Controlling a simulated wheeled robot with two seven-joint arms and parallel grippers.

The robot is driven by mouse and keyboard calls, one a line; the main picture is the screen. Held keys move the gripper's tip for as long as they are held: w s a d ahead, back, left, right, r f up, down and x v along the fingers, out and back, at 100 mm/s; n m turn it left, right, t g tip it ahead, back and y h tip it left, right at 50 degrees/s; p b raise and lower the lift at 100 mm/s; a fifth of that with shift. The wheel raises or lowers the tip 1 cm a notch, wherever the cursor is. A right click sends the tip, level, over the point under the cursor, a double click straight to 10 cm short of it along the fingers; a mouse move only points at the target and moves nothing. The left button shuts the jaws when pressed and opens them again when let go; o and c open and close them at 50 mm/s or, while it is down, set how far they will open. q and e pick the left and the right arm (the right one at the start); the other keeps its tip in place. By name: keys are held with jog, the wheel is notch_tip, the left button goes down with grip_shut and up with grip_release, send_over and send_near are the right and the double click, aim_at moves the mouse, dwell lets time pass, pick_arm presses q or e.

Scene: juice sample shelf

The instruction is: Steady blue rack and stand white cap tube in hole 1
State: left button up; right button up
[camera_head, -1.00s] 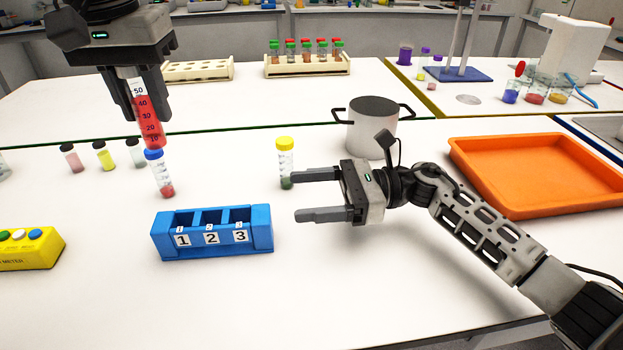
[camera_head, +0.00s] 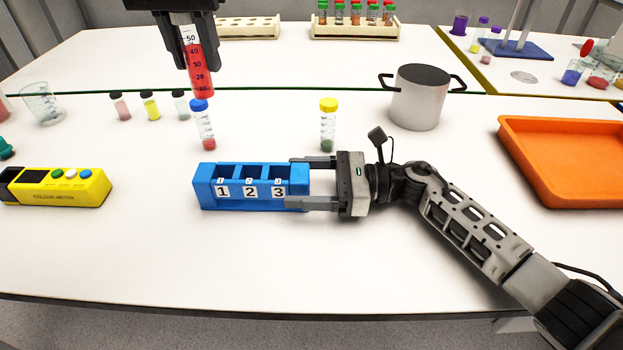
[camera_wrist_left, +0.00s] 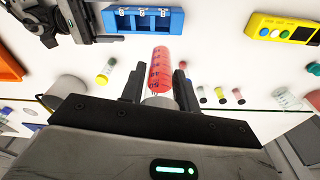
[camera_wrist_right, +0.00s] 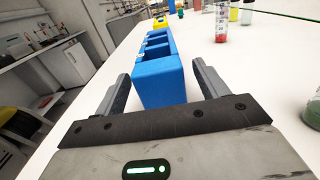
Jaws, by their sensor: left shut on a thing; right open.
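The blue rack (camera_head: 250,203) stands on the white table, with its holes numbered 1, 2 and 3 from left to right; all look empty. My right gripper (camera_head: 291,182) is open, with one finger on each side of the rack's right end. In the right wrist view the rack end (camera_wrist_right: 160,85) sits between the spread fingers. My left gripper (camera_head: 197,62) is shut on the white cap tube (camera_head: 201,78), which holds red liquid and hangs upright above the table, behind and above the rack's left end. In the left wrist view its pale cap (camera_wrist_left: 157,101) is between the fingers.
A blue-capped tube (camera_head: 204,128) and a yellow-capped tube (camera_head: 328,128) stand behind the rack. A yellow meter (camera_head: 70,190) is at left, a pot (camera_head: 418,98) and an orange tray (camera_head: 570,190) at right. The table in front of the rack is clear.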

aim_at(204, 98)
jog(key=c, duration=1.2)
pick_arm(q)
notch_tip(204, 98, down, 8)
jog(key=n, duration=0.2)
jog(key=shift+s+f+n, duration=0.1)
jog(key=shift+f+n, duration=0.1)
jog(key=shift+n, duration=0.2)
pick_arm(e)
jog(key=shift+o, duration=0.2)
pick_arm(q)
jog(key=shift+f, duration=2.1)
